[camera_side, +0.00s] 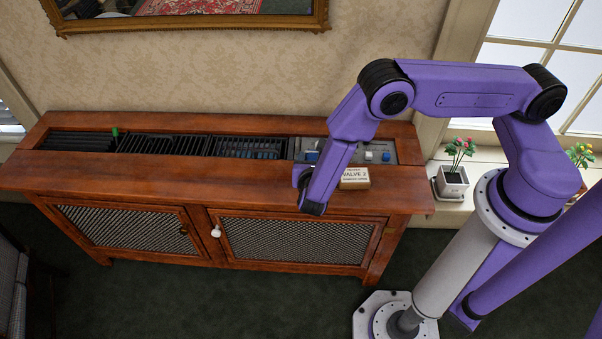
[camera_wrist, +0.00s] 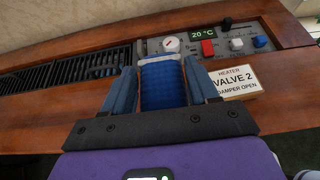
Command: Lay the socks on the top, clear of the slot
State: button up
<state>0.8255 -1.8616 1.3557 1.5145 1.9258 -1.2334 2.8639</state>
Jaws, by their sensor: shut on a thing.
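In the wrist view, a blue ribbed roll with a pale band at its far end, which I take as the socks (camera_wrist: 162,85), sits between the two blue fingers of my gripper (camera_wrist: 161,92). The gripper is shut on it. In the side view my gripper (camera_side: 302,177) is low over the right part of the wooden cabinet top (camera_side: 225,178), left of the valve sign. I cannot tell whether the roll touches the wood. The long slot with black slats (camera_side: 170,145) runs along the back of the top; it also shows in the wrist view (camera_wrist: 60,82).
A control panel with knobs (camera_wrist: 236,43), a gauge and a red switch lies just beyond the roll. A "VALVE 2" sign (camera_side: 354,178) is close right of my gripper. A small green thing (camera_side: 115,131) is at the slot. The front-left wood is clear. A potted plant (camera_side: 452,180) stands right.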

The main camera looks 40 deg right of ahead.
jog(key=w+f, duration=0.2)
jog(key=w+a+f, duration=0.1)
jog(key=w+f, duration=0.1)
jog(key=f, duration=0.1)
jog(key=shift+f, duration=1.5)
jog(key=shift+f, duration=0.1)
jog(key=o, duration=1)
jog(key=shift+o, duration=0.2)
jog(key=v, duration=1.2)
jog(key=shift+r, duration=0.25)
